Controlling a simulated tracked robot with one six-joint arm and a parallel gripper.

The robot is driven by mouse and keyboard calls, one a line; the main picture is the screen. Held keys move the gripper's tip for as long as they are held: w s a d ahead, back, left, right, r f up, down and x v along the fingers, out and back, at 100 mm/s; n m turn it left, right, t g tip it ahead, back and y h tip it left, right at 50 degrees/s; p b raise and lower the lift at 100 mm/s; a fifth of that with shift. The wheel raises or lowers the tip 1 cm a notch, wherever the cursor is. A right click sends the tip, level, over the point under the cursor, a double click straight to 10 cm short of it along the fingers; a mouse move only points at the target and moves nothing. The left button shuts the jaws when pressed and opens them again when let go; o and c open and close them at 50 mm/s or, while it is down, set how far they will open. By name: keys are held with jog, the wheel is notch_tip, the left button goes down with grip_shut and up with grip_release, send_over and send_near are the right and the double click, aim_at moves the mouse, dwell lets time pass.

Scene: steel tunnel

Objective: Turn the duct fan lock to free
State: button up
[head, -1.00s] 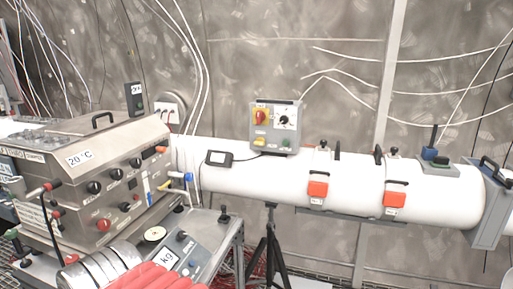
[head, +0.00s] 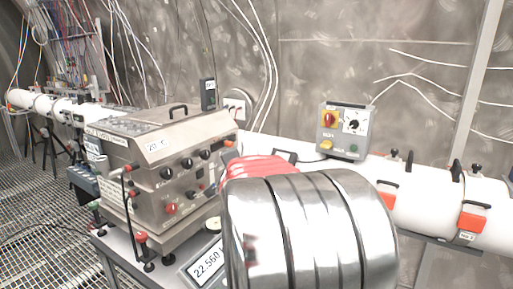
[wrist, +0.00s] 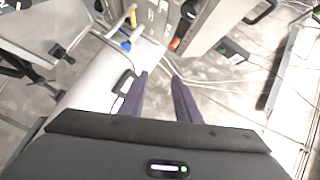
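My arm hides the gripper in the head view. The control box is not clearly seen in the wrist view.
The white duct (head: 423,185) carries orange latches (head: 472,221) and black handles. A steel cabinet (head: 165,165) with knobs stands on a bench at left, with a scale display (head: 208,264) before it. Cables hang on the wall. Grating floor (head: 40,220) is clear at far left.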

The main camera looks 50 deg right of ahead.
aim_at(325, 147)
jog(key=s+d+f+m+g+h, duration=0.1)
jog(key=s+d+m+g+h, duration=0.2)
jog(key=s+d, duration=0.4)
jog(key=s+d+f+m+g+h, duration=0.1)
jog(key=s+d+m+g+h, duration=0.2)
jog(key=s+d+m, duration=0.4)
jog(key=d+m+g, duration=0.1)
jog(key=d, duration=0.7)
jog(key=shift+s+d+f+g+h, duration=0.3)
jog(key=shift+d+f+g, duration=0.05)
jog(key=shift+g, duration=0.05)
jog(key=d, duration=0.4)
jog(key=w+d, duration=0.1)
jog(key=d, duration=0.4)
jog(key=w+d, duration=0.1)
jog(key=d, duration=0.3)
jog(key=shift+w+d, duration=0.1)
jog(key=shift+d, duration=0.2)
jog(key=shift+c, duration=0.3)
grip_shut()
jog(key=shift+a, duration=0.1)
